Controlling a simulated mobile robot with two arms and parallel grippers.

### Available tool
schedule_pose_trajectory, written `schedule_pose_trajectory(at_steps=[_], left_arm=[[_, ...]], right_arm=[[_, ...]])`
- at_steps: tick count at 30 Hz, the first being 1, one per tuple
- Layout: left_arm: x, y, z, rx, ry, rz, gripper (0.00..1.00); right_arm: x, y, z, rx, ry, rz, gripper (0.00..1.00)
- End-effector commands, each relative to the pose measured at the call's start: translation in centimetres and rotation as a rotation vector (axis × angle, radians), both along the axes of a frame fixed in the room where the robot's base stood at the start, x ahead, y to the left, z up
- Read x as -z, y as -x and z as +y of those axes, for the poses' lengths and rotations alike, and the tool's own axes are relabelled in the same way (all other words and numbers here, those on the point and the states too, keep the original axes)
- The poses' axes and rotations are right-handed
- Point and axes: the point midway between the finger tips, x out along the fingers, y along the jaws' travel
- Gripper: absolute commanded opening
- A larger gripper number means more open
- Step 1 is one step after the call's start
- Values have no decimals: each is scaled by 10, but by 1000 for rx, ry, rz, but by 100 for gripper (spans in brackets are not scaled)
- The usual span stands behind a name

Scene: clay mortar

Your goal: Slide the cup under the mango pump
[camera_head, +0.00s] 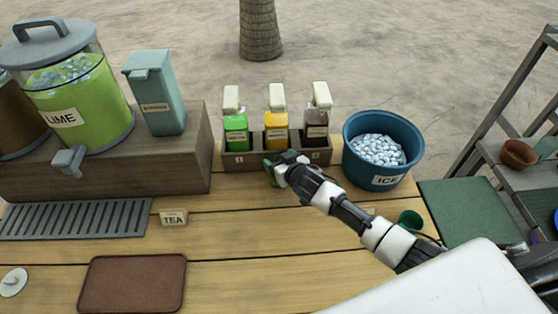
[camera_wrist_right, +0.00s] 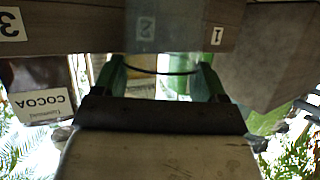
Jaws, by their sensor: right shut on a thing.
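Three pump bottles stand in a wooden rack (camera_head: 246,162): green on the left, yellow in the middle, brown on the right. The yellow one (camera_head: 275,125), with a cream pump head, looks like the mango pump; its label is unreadable. My right gripper (camera_head: 279,165) is low at the rack's front, before the yellow bottle. In the right wrist view, its green fingers (camera_wrist_right: 160,82) are shut on what looks like a clear cup; a dark curved rim (camera_wrist_right: 160,71) shows between them. The cup is mostly hidden in the head view. My left gripper is out of view.
A blue ice bucket (camera_head: 349,157) stands right of the rack. A green round container (camera_head: 411,219) sits near my right arm. A lime dispenser (camera_head: 90,105) and a drip grate (camera_head: 75,219) are left. A brown tray (camera_head: 133,284) lies front left; bare wood lies right of it.

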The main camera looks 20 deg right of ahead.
Motion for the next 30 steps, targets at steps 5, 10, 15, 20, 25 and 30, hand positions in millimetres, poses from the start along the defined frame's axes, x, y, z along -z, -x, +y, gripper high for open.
schedule_pose_trajectory(at_steps=[5, 10, 15, 20, 25, 30], left_arm=[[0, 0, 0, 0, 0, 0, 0], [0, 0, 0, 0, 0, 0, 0], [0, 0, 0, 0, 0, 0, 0], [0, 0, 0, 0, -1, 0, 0], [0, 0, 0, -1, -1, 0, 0], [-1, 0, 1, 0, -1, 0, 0]], right_arm=[[0, 0, -1, 0, 0, 0, 49], [0, 0, -1, 0, 0, 0, 49], [0, 0, -1, 0, 0, 0, 98], [0, 0, 0, 0, -1, 0, 100], [-1, 5, -1, 0, -1, 0, 100], [-10, 27, -5, -1, -2, 1, 100]])
